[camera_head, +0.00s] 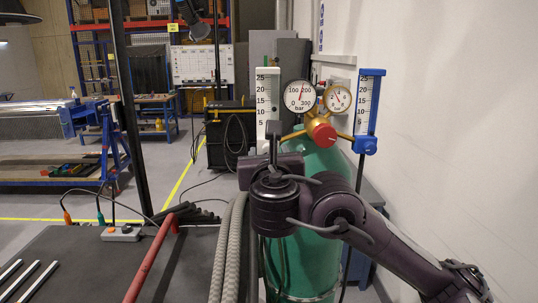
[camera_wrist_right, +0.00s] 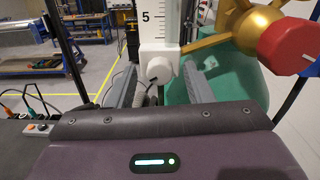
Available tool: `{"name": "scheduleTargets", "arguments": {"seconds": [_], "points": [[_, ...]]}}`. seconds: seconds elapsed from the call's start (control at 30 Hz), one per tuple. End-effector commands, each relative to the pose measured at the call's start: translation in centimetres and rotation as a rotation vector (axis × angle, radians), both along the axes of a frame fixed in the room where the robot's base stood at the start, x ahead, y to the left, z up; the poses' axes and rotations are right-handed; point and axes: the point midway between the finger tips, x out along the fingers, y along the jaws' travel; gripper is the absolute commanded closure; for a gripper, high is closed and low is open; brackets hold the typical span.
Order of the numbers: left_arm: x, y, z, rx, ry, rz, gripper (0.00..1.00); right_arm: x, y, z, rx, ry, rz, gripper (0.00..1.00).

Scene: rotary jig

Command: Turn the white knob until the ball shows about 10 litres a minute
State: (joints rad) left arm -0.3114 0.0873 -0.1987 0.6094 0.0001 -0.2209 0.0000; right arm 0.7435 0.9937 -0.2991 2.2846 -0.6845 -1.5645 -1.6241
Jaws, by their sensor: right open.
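The white flowmeter (camera_head: 267,92) stands upright left of the pressure gauges, its scale marked 5 to 25. I cannot make out a ball in it in either view. In the right wrist view its white knob (camera_wrist_right: 159,71) sticks out below the scale; in the head view my gripper and wrist hide the knob. My right gripper (camera_head: 273,138) is in front of the flowmeter's foot. In the wrist view the open gripper (camera_wrist_right: 161,78) has one finger on each side of the knob, with gaps showing. My left gripper is not in view.
A blue flowmeter (camera_head: 369,100) with a blue knob (camera_head: 366,146) stands at the right. Between them are two gauges and a brass regulator with a red knob (camera_head: 321,132) on a green cylinder (camera_head: 311,250). Grey hoses (camera_head: 228,250) hang left of my wrist. A white wall bounds the right.

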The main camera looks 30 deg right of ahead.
Motion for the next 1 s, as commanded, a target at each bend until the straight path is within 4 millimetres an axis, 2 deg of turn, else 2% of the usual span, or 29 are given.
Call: {"name": "scheduleTargets", "arguments": {"seconds": [0.2, 0.33, 0.7, 0.83, 1.0], "points": [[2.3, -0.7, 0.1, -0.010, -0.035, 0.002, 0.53, 0.5, -0.4, 0.0, 0.001, -0.001, -0.001, 0.53], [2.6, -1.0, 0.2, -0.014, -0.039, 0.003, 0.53, 0.5, -0.4, 0.0, 0.002, 0.000, 0.000, 0.53], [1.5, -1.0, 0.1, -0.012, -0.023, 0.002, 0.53, 0.5, -0.4, 0.0, 0.001, 0.000, 0.000, 0.98], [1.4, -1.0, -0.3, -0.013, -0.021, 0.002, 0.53, 0.5, -0.3, -0.2, 0.050, -0.029, 0.001, 0.98], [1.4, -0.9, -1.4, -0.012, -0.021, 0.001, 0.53, 0.5, -0.3, -0.3, 0.245, -0.149, 0.001, 0.98]]}}
